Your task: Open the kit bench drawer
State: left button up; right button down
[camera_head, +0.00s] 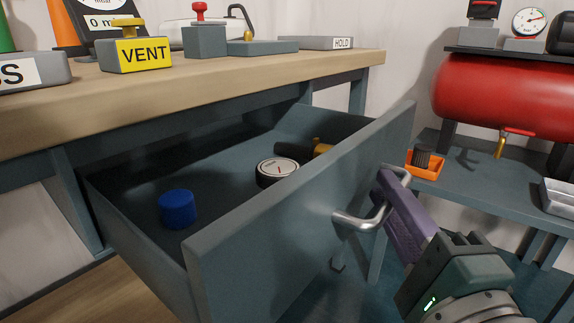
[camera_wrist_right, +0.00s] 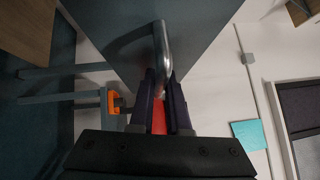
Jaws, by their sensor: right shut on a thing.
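The kit bench drawer (camera_head: 300,215) is pulled well out from under the wooden bench top (camera_head: 200,85) in the head view. Its metal bar handle (camera_head: 352,220) is on the front panel; it also shows in the right wrist view (camera_wrist_right: 162,45). My right gripper (camera_head: 390,190) has its purple fingers shut on the handle. In the right wrist view the fingers (camera_wrist_right: 160,85) close around the bar. Inside the drawer are a blue cap (camera_head: 178,208), a round gauge (camera_head: 277,172) and a brass-coloured part (camera_head: 322,148). My left gripper is not in view.
A yellow VENT block (camera_head: 140,55) and a HOLD block (camera_head: 320,43) stand on the bench top. At the right, a red tank (camera_head: 500,92) sits above a low shelf (camera_head: 480,185) with an orange tray (camera_head: 425,172). Floor shows below the drawer.

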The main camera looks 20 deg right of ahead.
jog(key=s+d, duration=0.4)
jog(key=s, duration=0.1)
dwell(0.4)
jog(key=c, duration=0.9)
grip_release()
jog(key=s+a+f, duration=0.1)
jog(key=s, duration=0.8)
jog(key=shift+s+a+p, duration=0.15)
jog(key=shift+s+p, duration=0.25)
jog(key=shift+p, duration=0.05)
